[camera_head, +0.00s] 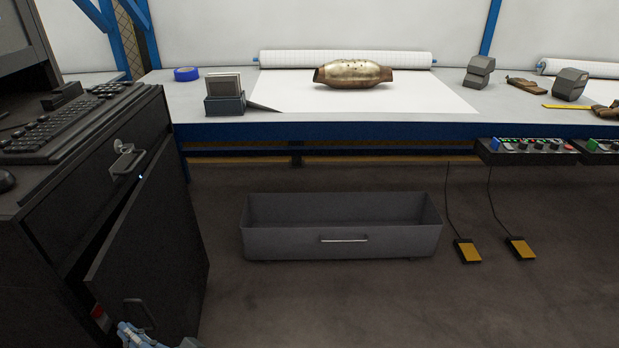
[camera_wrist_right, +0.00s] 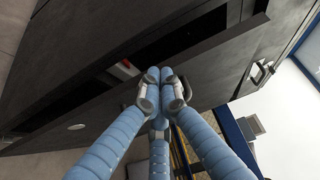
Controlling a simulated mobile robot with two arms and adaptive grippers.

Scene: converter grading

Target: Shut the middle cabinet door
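The dark cabinet (camera_head: 75,205) stands at the left in the head view. Its door (camera_head: 160,250) is ajar, with a dark gap along its upper left edge. A door handle (camera_head: 138,314) shows low on the panel. My right gripper (camera_head: 128,332) is at the bottom edge, close to the lower part of the door and partly cut off. In the right wrist view its light blue fingers (camera_wrist_right: 164,76) come together at the tips with nothing visible between them, near the dark cabinet opening. Whether they touch the door is unclear. My left gripper is not in view.
A drawer handle (camera_head: 125,160) sticks out above the door. A red item (camera_head: 100,315) shows in the gap. A grey open bin (camera_head: 340,243) sits on the floor to the right, with pedals (camera_head: 467,251) beyond. A workbench (camera_head: 330,130) spans the back. Floor between cabinet and bin is clear.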

